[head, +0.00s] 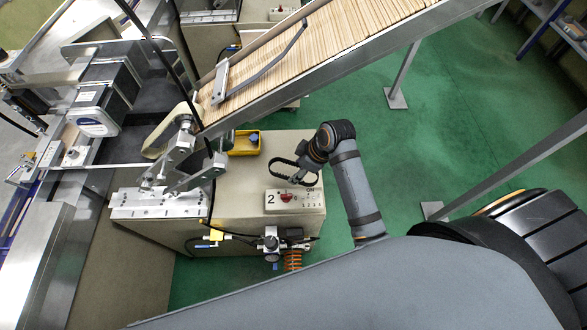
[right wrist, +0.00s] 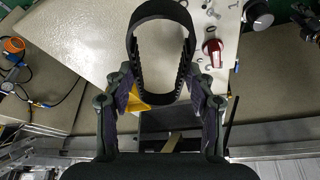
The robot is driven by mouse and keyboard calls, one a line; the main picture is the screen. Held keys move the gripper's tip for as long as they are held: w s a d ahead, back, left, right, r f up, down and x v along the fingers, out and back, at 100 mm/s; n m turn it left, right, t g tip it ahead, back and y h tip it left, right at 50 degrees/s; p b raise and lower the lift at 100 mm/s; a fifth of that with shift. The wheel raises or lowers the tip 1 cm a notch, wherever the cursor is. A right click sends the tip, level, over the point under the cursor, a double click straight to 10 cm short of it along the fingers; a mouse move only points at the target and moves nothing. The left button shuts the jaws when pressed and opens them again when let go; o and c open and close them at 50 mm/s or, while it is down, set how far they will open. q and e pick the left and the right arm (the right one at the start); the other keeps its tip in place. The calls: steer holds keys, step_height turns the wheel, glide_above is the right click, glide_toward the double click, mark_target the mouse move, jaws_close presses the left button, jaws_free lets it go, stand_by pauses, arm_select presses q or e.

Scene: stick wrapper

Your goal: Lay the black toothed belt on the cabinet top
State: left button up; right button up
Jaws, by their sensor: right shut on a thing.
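The black toothed belt (head: 272,174) is a closed loop. In the head view it hangs from my right gripper (head: 303,169), over the cabinet top (head: 240,185). I cannot tell whether it touches the surface. In the right wrist view the belt (right wrist: 160,10) stands out beyond the right gripper (right wrist: 163,98), its teeth on the inside, with a finger pressed against each side. The beige cabinet top (right wrist: 85,35) lies behind the loop. My left gripper is in neither view.
A switch panel (head: 293,199) with a red knob (head: 287,198) is near the cabinet's front edge. A yellow bin (head: 244,143) stands at the back. A metal linkage (head: 180,160) is on the left, and a chute of wooden sticks (head: 300,50) slopes above. The middle of the top is bare.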

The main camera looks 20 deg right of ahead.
steer(key=w+f, duration=0.2)
steer(key=shift+w+d+f, duration=0.1)
steer(key=shift+f, duration=0.25)
steer(key=shift+w+d+f, duration=0.1)
steer(key=shift+w+f, duration=0.05)
steer(key=shift+f, duration=0.2)
steer(key=shift+w+f, duration=0.15)
steer(key=f, duration=0.1)
steer(key=f+p, duration=0.1)
steer(key=f, duration=0.1)
steer(key=shift+w+f, duration=0.2)
steer(key=shift+f, duration=0.1)
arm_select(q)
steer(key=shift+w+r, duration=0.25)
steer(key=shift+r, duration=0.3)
arm_select(e)
steer(key=o, duration=1.1)
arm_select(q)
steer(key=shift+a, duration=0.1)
arm_select(e)
steer(key=shift+o, duration=0.2)
